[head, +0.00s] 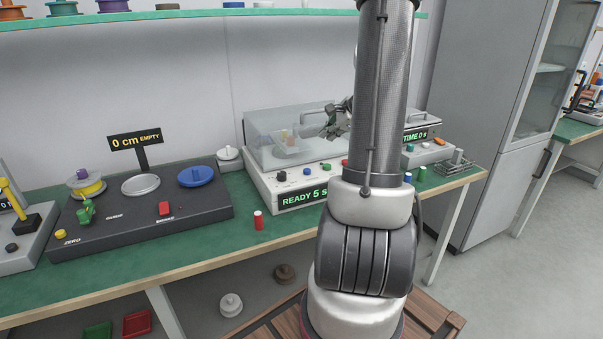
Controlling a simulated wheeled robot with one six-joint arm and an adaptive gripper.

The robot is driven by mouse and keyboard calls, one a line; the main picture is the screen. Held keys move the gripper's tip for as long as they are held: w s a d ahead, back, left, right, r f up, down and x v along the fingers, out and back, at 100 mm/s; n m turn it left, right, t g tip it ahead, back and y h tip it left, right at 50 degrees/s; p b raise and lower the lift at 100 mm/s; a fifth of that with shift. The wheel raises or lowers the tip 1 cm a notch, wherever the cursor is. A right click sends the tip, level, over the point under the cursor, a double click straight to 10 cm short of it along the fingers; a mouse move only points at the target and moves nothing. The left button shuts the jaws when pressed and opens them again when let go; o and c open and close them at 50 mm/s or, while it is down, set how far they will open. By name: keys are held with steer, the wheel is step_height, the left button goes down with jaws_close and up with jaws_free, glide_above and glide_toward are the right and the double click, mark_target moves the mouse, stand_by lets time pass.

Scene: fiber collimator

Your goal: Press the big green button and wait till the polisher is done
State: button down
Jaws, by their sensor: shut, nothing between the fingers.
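A pale machine with a clear cover (268,139) stands on the green bench, its display reading "READY 5 s". Small black, blue, green and red controls line its front; the green one (327,167) is near my arm. A second machine (430,153), partly hidden behind my arm, reads "TIME 0 s" and has a green button (410,147). I cannot tell from labels which is the polisher. My gripper (329,131) is shut and empty, raised in front of or above the clear cover. It appears apart from both green buttons.
A black measuring station (150,215) reading "0 cm EMPTY" holds spools at left. A red cylinder (258,220) stands near the bench's front edge. Small cylinders and a wire rack (457,162) are at right. A grey cabinet (470,100) stands beyond the bench; a shelf runs above.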

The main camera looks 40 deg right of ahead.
mark_target(325, 166)
steer(key=shift+w+d+r+m+t+h, duration=0.15)
steer(key=shift+w+r+m+h, duration=0.1)
steer(key=shift+w+m, duration=0.25)
steer(key=shift+w+a+r+m+t+h, duration=0.15)
steer(key=shift+w+r+m, duration=0.15)
steer(key=shift+m, duration=0.4)
steer(key=shift+d+f, duration=0.1)
steer(key=shift+f, duration=0.05)
steer(key=shift+f, duration=4.35)
steer(key=shift+f, duration=0.4)
